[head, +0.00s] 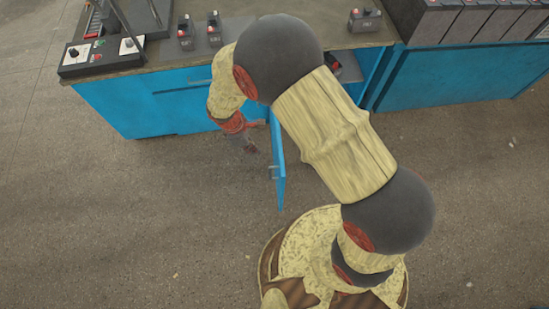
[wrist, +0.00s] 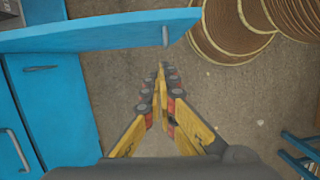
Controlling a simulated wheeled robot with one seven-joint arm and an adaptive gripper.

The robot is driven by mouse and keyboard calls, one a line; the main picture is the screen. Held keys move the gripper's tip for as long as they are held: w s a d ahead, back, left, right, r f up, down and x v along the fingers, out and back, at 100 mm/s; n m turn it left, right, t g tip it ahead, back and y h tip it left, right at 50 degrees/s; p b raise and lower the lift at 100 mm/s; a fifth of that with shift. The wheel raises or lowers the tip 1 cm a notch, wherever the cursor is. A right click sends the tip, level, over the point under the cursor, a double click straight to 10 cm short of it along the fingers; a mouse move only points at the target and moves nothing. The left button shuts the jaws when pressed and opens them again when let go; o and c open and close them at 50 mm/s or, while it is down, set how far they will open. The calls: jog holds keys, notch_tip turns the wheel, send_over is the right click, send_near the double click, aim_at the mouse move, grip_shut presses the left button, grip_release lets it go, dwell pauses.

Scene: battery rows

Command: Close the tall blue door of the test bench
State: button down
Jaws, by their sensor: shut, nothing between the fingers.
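The tall blue door (head: 279,170) of the test bench (head: 135,100) stands open, sticking out from the bench front towards me. In the wrist view the door (wrist: 95,33) crosses the top left, with a small grey handle (wrist: 165,36) near its free edge. My gripper (head: 251,148) is left of the door in the head view, low beside its face. In the wrist view my gripper (wrist: 162,70) is shut and empty, its fingertips just below the handle in the picture. I cannot tell whether it touches the door. My arm hides part of the compartment and the door's hinge side.
The bench top (head: 340,35) carries a control panel (head: 100,50) and several small devices. A blue cabinet with grey batteries (head: 450,20) stands at right. Cable-like round reels (wrist: 225,25) and blue bars (wrist: 300,145) show at the right of the wrist view. Floor left of the door is clear.

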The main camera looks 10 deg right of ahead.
jog(key=d+f+b, duration=0.3)
jog(key=d+f, duration=0.3)
jog(key=f, duration=0.3)
jog(key=shift+s+d+f+b, duration=0.2)
jog(key=shift+f+b, duration=0.15)
